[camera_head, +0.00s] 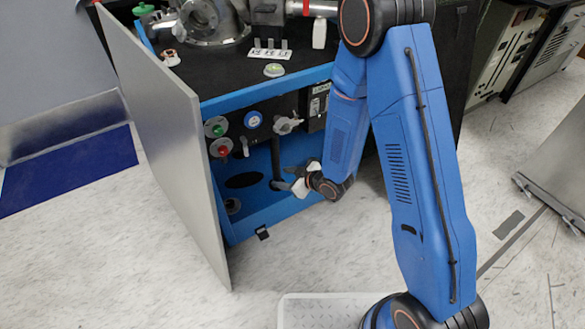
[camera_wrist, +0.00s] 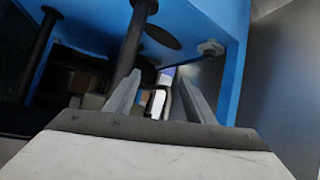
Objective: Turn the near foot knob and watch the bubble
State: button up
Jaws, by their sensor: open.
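The bubble level (camera_head: 274,70) is a small round disc with a green centre on the black top of the blue frame. It is too small here to tell where its bubble sits. A round grey knob (camera_head: 232,205) sits low at the near left corner of the blue frame, and seems to be the near foot knob. What looks like the same knob (camera_wrist: 210,47) shows in the wrist view, beyond the fingertips and to their right. My gripper (camera_head: 281,177) is inside the frame's lower bay, apart from the knob. In the wrist view its two fingers (camera_wrist: 160,80) are spread and empty.
A dark vertical post (camera_head: 276,158) stands close to my gripper. A grey door panel (camera_head: 165,120) stands open at the left of the frame (camera_head: 225,185). Valves and gauges (camera_head: 253,121) line the panel above. A pale tray (camera_head: 310,310) lies on the floor in front.

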jog(key=shift+m+h, duration=0.4)
jog(key=shift+h, duration=0.3)
jog(key=shift+w+d+r, duration=0.45)
jog(key=shift+d+r, duration=0.35)
jog(key=shift+r, duration=0.05)
jog(key=shift+w+d+r, duration=0.4)
jog(key=shift+d+r, duration=0.35)
jog(key=shift+r, duration=0.1)
jog(key=n+g+y, duration=0.3)
jog(key=y, duration=0.2)
send_near(230, 203)
jog(key=x, duration=0.8)
jog(key=shift+w+a, duration=0.1)
jog(key=shift+y, duration=0.3)
jog(key=c, duration=1.1)
